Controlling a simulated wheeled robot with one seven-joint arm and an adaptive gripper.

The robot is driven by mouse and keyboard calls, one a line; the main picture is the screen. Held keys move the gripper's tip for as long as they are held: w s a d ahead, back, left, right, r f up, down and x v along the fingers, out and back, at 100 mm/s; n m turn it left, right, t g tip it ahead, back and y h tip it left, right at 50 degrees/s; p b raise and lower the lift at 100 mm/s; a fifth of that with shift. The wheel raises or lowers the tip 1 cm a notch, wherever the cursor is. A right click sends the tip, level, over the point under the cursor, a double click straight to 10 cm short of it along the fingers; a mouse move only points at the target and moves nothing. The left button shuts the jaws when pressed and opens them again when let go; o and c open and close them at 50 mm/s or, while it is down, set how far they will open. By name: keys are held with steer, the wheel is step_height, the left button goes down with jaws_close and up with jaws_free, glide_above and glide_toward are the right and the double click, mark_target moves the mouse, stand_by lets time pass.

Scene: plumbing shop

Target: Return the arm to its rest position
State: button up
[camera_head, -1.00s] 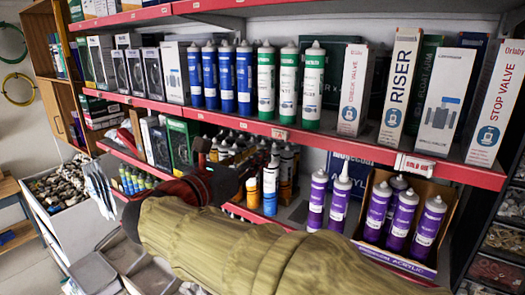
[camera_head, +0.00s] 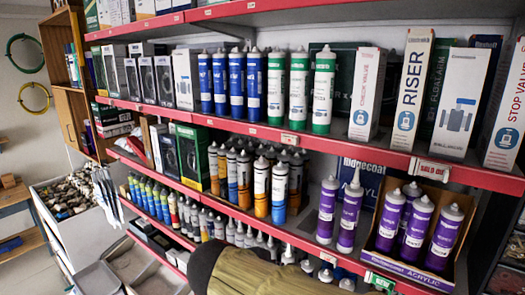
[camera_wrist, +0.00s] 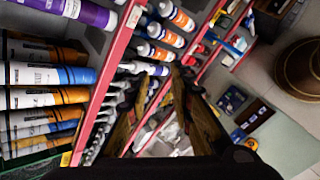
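My arm, in a tan sleeve (camera_head: 265,275), shows only at the bottom edge of the head view, below the shelves. My gripper is out of sight there. In the wrist view my gripper (camera_wrist: 161,74) has its two dark, yellowish fingers apart. Shelf and floor show between them, and nothing is held. The fingers point past the edge of a red-fronted shelf (camera_wrist: 104,85), with cartridges on the left side of that view. I cannot tell how close the fingers are to the shelf edges.
Red-edged shelves (camera_head: 270,131) fill the head view, stocked with blue, green and orange cartridges. A carton of purple cartridges (camera_head: 418,228) stands at the right on the lower shelf. The wrist view shows a brown round container (camera_wrist: 300,70).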

steer(key=s+d+f+m+y+b, duration=0.1)
steer(key=s+d+f+m+b, duration=0.4)
steer(key=f+b, duration=0.3)
steer(key=s+d+f+m+g+y+b, duration=0.1)
steer(key=s+d+f+m+b, duration=0.3)
steer(key=f, duration=0.8)
steer(key=s+d+f+m+y+b, duration=0.3)
steer(key=s+d+f+m+b, duration=0.2)
steer(key=s+f+m+b, duration=0.3)
step_height(320, 180, down, 2)
steer(key=s+b, duration=0.1)
steer(key=b, duration=0.3)
steer(key=shift+d+f+g, duration=0.25)
steer(key=shift+d+g, duration=0.05)
stand_by(0.5)
